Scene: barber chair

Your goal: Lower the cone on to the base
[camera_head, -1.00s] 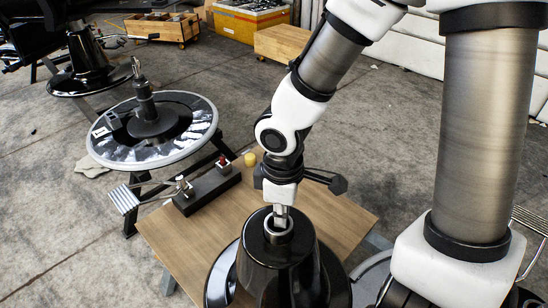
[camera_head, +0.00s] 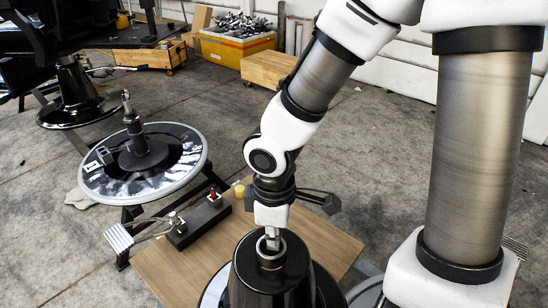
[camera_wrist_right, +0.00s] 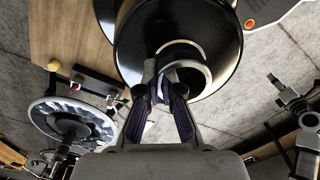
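The glossy black cone (camera_head: 268,284) stands upright at the bottom of the head view, with a silver collar at its top. My right gripper (camera_head: 272,240) points down at this collar. In the right wrist view, its fingers (camera_wrist_right: 163,76) are close together on the collar's wall, one inside the opening, and the cone (camera_wrist_right: 205,28) fills the top. The base (camera_head: 187,181), a round grey-rimmed disc with a black central post, stands on a frame left of the cone. It also shows in the wrist view (camera_wrist_right: 107,128). The cone's lower edge is cut off. My left gripper is not in view.
A wooden board (camera_head: 170,275) lies beneath and left of the cone, holding a dark block (camera_head: 200,222) with small fittings and a yellow piece (camera_head: 239,190). A chair with a black pedestal (camera_head: 75,85) stands upper left. Open concrete floor lies behind.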

